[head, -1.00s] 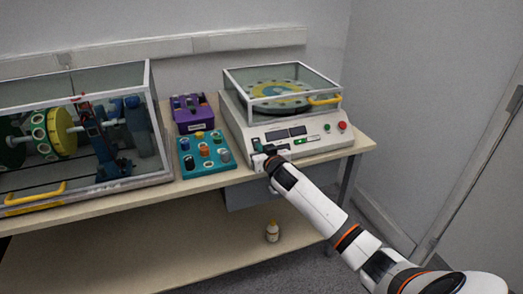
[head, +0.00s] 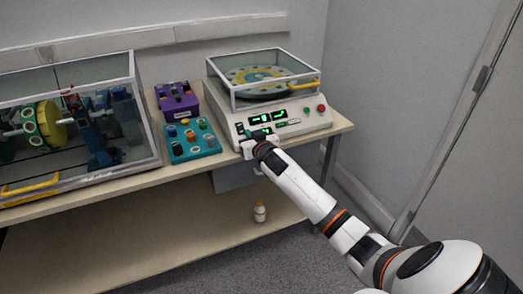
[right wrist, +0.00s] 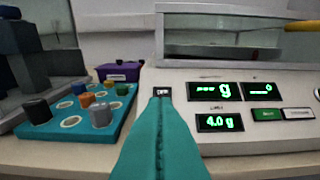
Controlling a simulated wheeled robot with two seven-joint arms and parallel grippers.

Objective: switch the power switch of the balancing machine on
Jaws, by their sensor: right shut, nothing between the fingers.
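The balancing machine (head: 222,112) is a white console at the right end of the table, with a clear-covered yellow and green disc on top. The small black power switch (right wrist: 162,91) sits on the panel's left side, right beyond my fingertips. My right gripper (head: 248,135) is shut and empty, its teal fingers (right wrist: 160,105) at the switch; whether they touch it I cannot tell. My left gripper is not in view.
A teal tray (head: 178,157) of coloured weights and a purple box (head: 176,99) stand left of the machine. A large glazed rig (head: 150,158) fills the table's left. A small bottle (head: 260,211) stands on the lower shelf. A red button (head: 321,108) is on the panel's right.

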